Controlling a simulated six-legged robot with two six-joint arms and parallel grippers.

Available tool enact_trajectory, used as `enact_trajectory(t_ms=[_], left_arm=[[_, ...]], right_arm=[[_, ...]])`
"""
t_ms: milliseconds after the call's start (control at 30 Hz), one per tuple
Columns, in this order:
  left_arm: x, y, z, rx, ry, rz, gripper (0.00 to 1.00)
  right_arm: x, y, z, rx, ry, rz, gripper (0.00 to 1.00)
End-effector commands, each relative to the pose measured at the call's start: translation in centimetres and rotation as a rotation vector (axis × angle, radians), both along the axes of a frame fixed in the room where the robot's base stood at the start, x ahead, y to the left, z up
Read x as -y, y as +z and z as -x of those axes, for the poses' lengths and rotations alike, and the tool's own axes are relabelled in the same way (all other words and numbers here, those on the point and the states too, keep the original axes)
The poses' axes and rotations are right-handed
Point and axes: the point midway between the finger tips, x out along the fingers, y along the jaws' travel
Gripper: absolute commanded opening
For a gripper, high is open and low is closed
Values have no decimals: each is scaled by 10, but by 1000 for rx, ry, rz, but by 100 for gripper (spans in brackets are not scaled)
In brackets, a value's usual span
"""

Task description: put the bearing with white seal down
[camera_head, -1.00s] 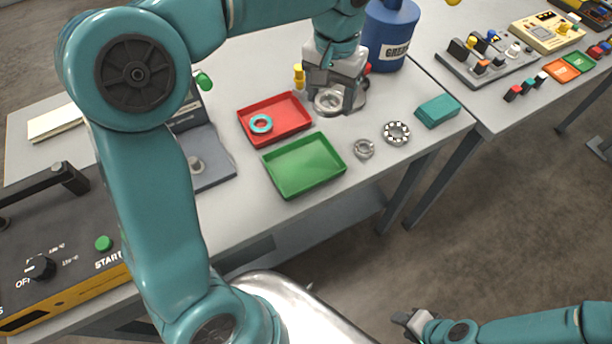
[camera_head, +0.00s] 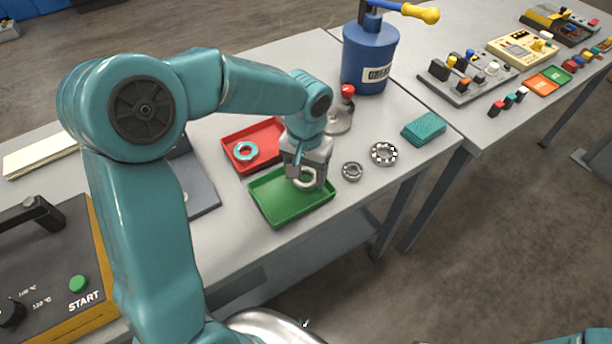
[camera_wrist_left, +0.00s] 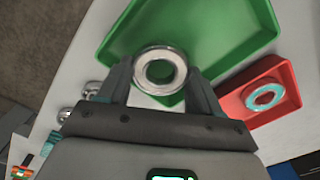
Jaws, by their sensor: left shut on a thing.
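My left gripper (camera_head: 307,178) is shut on the bearing with white seal (camera_wrist_left: 181,72), a metal ring with a pale face. In the head view the bearing (camera_head: 305,185) shows at the fingertips, over the green tray (camera_head: 277,208). In the left wrist view the bearing sits between the two fingers, in front of the green tray (camera_wrist_left: 215,40). I cannot tell whether it touches the tray floor. The tray looks otherwise empty. My right gripper is out of view.
A red tray (camera_head: 265,136) beside the green one holds a teal-sealed bearing (camera_head: 246,143). A small bearing (camera_head: 352,171), a larger bearing (camera_head: 384,153) and a teal box (camera_head: 424,127) stand to the right. The blue grease can (camera_head: 368,50) stands behind.

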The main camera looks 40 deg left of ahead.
Motion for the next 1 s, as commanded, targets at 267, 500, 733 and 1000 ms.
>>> enact_trajectory(t_ms=[267, 500, 733, 1000], left_arm=[[0, -20, 0, 1, 0, 1, 33], [0, -24, 0, 0, -1, 1, 33], [1, -34, 1, -5, -1, 2, 33], [1, -37, 2, -10, 1, 3, 75]], right_arm=[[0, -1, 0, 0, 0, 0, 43], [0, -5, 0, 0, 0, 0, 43], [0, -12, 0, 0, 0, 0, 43], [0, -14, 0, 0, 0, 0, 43]])
